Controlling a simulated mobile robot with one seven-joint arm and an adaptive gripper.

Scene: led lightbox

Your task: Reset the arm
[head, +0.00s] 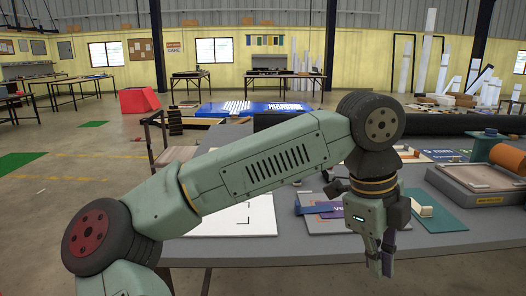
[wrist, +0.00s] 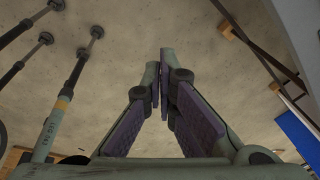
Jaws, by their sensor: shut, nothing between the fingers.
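My green arm reaches across the head view from the lower left, rises to an elbow joint at the upper right and bends down there. My gripper (head: 384,268) hangs at its end, pointing down, in front of the near edge of the grey table (head: 300,248). In the wrist view, the two purple-padded fingers of my gripper (wrist: 163,72) meet at their tips with nothing between them. Below them is bare floor (wrist: 190,30). Part of the table is hidden behind my arm.
On the table lie a white board with corner marks (head: 238,218), a green mat (head: 437,215) with a small block, and a grey tray-like box (head: 480,182). An orange cylinder (head: 508,157) is at the right. A red block (head: 138,101) stands on the floor behind.

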